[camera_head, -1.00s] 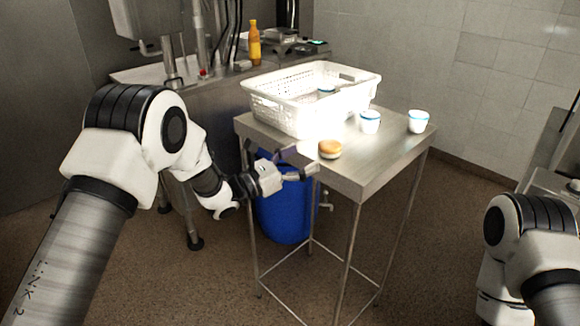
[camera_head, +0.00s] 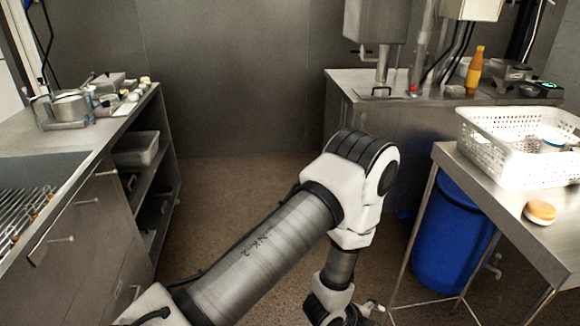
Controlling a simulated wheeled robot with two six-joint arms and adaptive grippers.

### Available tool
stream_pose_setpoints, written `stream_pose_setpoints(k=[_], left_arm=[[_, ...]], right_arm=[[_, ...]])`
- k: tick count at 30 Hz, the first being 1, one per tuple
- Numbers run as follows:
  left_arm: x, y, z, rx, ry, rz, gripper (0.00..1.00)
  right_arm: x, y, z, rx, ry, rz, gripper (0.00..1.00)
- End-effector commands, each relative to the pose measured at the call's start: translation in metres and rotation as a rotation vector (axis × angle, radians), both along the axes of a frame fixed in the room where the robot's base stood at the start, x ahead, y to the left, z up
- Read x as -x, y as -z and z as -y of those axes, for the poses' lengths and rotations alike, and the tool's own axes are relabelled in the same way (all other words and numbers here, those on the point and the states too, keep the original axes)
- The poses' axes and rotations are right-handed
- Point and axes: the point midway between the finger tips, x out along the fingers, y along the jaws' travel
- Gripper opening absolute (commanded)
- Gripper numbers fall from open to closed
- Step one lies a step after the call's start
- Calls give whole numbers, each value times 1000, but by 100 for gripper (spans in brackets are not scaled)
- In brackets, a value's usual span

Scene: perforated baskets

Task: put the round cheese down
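The round cheese (camera_head: 540,212), a low disc with an orange-brown top and pale sides, sits on the metal table (camera_head: 500,212) near its front left edge, in front of the white basket. It is apart from my grippers. My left gripper (camera_head: 372,309) is at the bottom of the view, below and to the left of the table, partly cut off; its fingers are too small to read. My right gripper is not in view.
The white perforated basket (camera_head: 513,152) stands on the table with a white and blue cup (camera_head: 552,136) in it. A blue bin (camera_head: 450,235) is under the table. A counter with drawers (camera_head: 85,220) stands at left. The middle floor is clear.

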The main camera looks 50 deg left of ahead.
Motion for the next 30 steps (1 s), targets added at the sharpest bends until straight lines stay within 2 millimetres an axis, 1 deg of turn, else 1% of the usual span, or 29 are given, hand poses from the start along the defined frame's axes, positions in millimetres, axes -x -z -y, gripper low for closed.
stream_pose_setpoints(k=[1,2,3,6,7,9,10,12,18,20,21,23,25,30], left_arm=[[46,24,-10,80,-205,-189,84],[74,36,-17,124,-353,-300,84],[111,48,-25,169,-547,-429,84],[187,60,-40,220,-969,-651,84],[204,61,-43,223,-1067,-691,84],[230,60,-47,226,-1231,-747,84],[237,60,-48,225,-1274,-759,84],[243,59,-49,226,-1320,-771,84],[242,58,-49,229,-1321,-768,84],[242,47,-49,230,-1321,-768,84],[242,37,-49,230,-1320,-767,84],[241,30,-49,230,-1319,-767,84],[241,36,-49,231,-1318,-767,84],[241,37,-49,230,-1317,-766,84]], right_arm=[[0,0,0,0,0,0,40],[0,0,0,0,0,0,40],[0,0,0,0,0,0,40],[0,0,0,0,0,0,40],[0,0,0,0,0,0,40],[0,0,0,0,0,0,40],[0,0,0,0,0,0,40],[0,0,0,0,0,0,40],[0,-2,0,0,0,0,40],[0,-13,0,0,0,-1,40],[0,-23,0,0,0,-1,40],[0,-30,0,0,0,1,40],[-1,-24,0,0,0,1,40],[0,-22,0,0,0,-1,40]])
